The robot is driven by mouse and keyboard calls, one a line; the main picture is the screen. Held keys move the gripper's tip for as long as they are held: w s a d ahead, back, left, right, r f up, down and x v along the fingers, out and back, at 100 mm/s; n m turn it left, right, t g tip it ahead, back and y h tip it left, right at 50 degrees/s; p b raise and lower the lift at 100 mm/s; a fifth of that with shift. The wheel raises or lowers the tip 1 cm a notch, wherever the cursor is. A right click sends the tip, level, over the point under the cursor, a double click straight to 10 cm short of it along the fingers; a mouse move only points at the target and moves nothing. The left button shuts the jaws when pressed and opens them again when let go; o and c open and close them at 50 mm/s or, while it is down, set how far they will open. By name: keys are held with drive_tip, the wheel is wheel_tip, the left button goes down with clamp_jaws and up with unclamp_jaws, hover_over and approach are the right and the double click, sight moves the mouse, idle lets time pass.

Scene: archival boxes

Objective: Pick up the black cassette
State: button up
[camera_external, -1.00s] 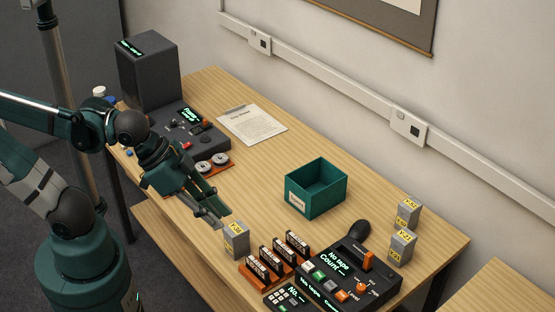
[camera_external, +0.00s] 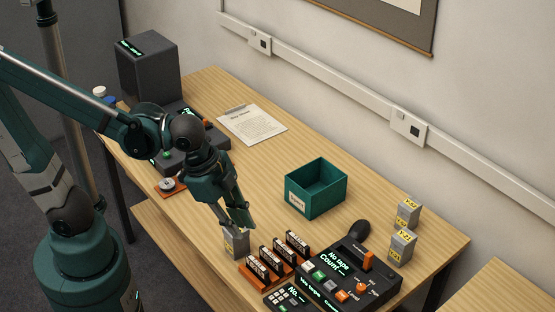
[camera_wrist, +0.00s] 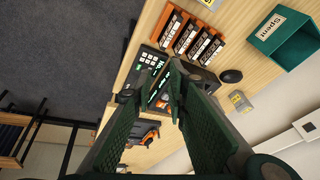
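Several black cassettes with pale labels stand in a row in the orange rack (camera_external: 246,275) near the table's front edge; one black cassette (camera_external: 272,257) is in the middle of the row. The row also shows at the top of the wrist view, with one black cassette (camera_wrist: 186,35) facing me. My gripper (camera_external: 238,230) points down and is open, its fingertips apart with nothing between them. In the external view it is up and left of the rack, overlapping the top of a grey box. In the wrist view my gripper (camera_wrist: 152,97) has its fingers below the row.
The grey box (camera_external: 236,245) with a yellow label stands just left of the rack. A black console (camera_external: 345,275) stands right of it. A green open bin (camera_external: 308,202) is behind. Two more grey boxes (camera_external: 402,247) stand at right. The table's middle is clear.

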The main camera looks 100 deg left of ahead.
sight(257, 263)
drive_tip(key=w+a+f+m+g, duration=0.1)
drive_tip(key=f, duration=0.2)
drive_tip(key=w+a+f+m+g, duration=0.1)
drive_tip(key=f+m, duration=0.1)
drive_tip(key=f, duration=0.1)
drive_tip(key=w+a+f+m+g+p, duration=0.1)
drive_tip(key=a+f, duration=0.1)
drive_tip(key=f, duration=0.2)
drive_tip(key=shift+w+f, duration=0.1)
drive_tip(key=shift+w, duration=0.2)
drive_tip(key=shift+a+f+m+g, duration=0.15)
drive_tip(key=shift+f+m+g, duration=0.35)
drive_tip(key=shift+f, duration=0.45)
drive_tip(key=shift+f, duration=1.25)
drive_tip(key=shift+f, duration=0.15)
drive_tip(key=shift+f+b, duration=0.85)
drive_tip(key=shift+f, duration=1.65)
clamp_jaws()
